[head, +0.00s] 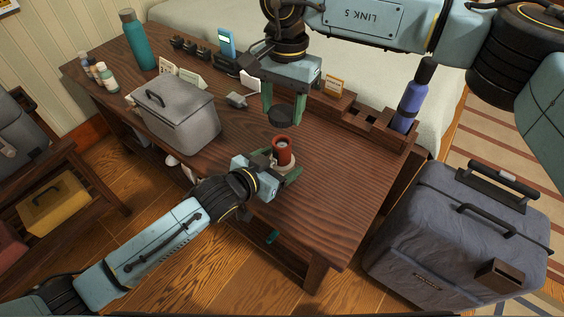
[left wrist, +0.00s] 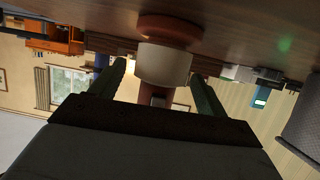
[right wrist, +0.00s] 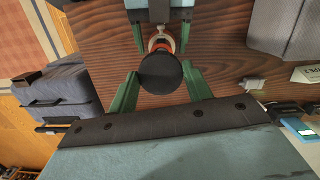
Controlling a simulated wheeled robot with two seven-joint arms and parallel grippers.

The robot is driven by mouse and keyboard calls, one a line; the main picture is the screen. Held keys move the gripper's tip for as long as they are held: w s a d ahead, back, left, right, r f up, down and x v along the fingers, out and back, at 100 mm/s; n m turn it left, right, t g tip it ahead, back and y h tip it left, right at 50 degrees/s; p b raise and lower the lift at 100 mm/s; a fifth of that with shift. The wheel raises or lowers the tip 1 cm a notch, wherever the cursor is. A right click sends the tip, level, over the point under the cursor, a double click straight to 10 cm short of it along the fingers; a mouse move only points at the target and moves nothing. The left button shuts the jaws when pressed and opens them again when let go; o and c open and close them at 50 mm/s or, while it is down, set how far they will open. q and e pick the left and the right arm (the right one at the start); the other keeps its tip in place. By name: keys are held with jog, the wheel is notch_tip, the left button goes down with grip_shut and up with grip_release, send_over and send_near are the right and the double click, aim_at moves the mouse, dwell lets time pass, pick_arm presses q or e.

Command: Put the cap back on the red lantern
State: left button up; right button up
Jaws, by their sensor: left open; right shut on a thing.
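The red lantern (head: 283,150) stands upright on the wooden table, with its top uncovered. My left gripper (head: 281,169) is open, low at the lantern. The left wrist view, seen upside down, shows its fingers on either side of the lantern's pale middle (left wrist: 163,64). My right gripper (head: 284,103) is shut on a round dark cap (head: 281,116) and holds it in the air above the lantern. In the right wrist view the cap (right wrist: 161,73) hides much of the lantern (right wrist: 161,42).
A grey lidded box (head: 178,112) stands on the table (head: 330,195) left of the lantern, with a small grey item (head: 236,100) between. A wooden organiser (head: 355,118) and a blue bottle (head: 410,103) are at the back right. The table's front right is clear.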

pick_arm(q)
jog(key=shift+c, duration=0.2)
jog(key=c, duration=1.4)
pick_arm(e)
send_over(281, 145)
jog(key=shift+w+d+f, duration=0.1)
jog(key=shift+w+f, duration=0.05)
jog(key=shift+f, duration=2.35)
jog(key=shift+f, duration=0.9)
jog(key=shift+f, duration=0.5)
